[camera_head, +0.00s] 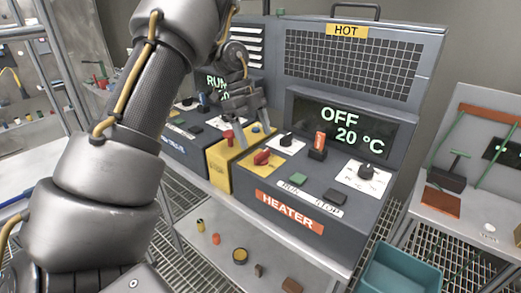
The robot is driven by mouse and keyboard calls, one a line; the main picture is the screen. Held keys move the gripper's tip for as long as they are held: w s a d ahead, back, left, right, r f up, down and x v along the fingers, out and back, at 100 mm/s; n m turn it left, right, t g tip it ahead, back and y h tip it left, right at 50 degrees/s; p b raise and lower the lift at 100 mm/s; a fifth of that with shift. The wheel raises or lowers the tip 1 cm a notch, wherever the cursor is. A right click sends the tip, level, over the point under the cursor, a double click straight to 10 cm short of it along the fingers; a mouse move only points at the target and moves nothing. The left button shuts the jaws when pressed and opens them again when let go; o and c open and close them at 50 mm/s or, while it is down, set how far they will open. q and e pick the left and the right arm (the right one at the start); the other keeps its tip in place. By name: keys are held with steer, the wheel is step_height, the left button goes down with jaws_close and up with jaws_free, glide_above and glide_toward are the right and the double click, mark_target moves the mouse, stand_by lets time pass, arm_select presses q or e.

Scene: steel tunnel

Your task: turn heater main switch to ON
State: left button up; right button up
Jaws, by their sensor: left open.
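The heater (345,195) is a dark grey console with a HOT grille and a display (342,128) reading OFF and 20 °C. A red rotary knob (262,157) sits on a yellow plate at the left of its sloped panel, and looks like the main switch. Its ON and OFF marks are too small to read. My left gripper (255,132) is open and empty, fingers pointing down, above and just left of the red knob. It appears apart from the knob. My right gripper is not in view.
An orange-topped lever (319,144), black knobs (367,173) and RUN/STOP buttons share the panel. A second machine showing RUN is behind my left arm.

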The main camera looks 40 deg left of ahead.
mark_target(262, 152)
arm_select(q)
steer(key=x, duration=0.4)
steer(key=shift+w, duration=0.1)
steer(key=shift+d+f, duration=0.15)
steer(key=shift+f, duration=0.15)
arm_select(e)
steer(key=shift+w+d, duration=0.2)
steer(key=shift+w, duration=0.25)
